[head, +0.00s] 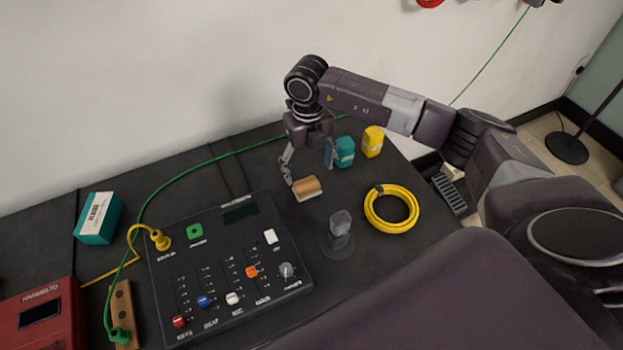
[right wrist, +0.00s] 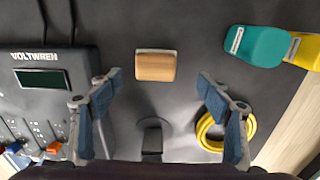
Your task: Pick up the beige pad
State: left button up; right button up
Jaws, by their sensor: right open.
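The beige pad (head: 307,187) is a small tan block with a pale edge, lying on the dark table to the right of the control panel. It also shows in the right wrist view (right wrist: 155,66), ahead of and between the fingers. My right gripper (head: 308,170) is open and empty just above and behind the pad in the head view. In the right wrist view its two blue-padded fingers (right wrist: 160,95) are spread wide, with nothing between them touching the pad. My left gripper is not in view.
The control panel (head: 221,270) is left of the pad. A grey knob-like post (head: 340,225) and a yellow cable coil (head: 391,226) are near it in front and right. Teal (head: 345,152) and yellow (head: 373,141) containers stand behind right. A green cable (head: 205,163) runs behind.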

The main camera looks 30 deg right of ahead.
aim_at(307, 183)
jog(key=f+b, duration=0.2)
jog(key=f, duration=0.1)
jog(key=shift+s+a+f, duration=0.15)
jog(key=shift+a+f, duration=0.05)
jog(key=shift+a, duration=0.2)
notch_tip(307, 183, down, 3)
jog(key=shift+r+b, duration=0.15)
jog(key=shift+b, duration=0.8)
jog(key=shift+f, duration=0.2)
jog(key=c, duration=1.2)
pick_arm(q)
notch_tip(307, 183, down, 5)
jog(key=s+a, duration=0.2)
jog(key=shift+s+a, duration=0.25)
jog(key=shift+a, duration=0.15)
pick_arm(e)
jog(key=shift+c, duration=0.2)
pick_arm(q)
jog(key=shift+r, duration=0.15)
pick_arm(e)
jog(key=shift+d+r, duration=0.1)
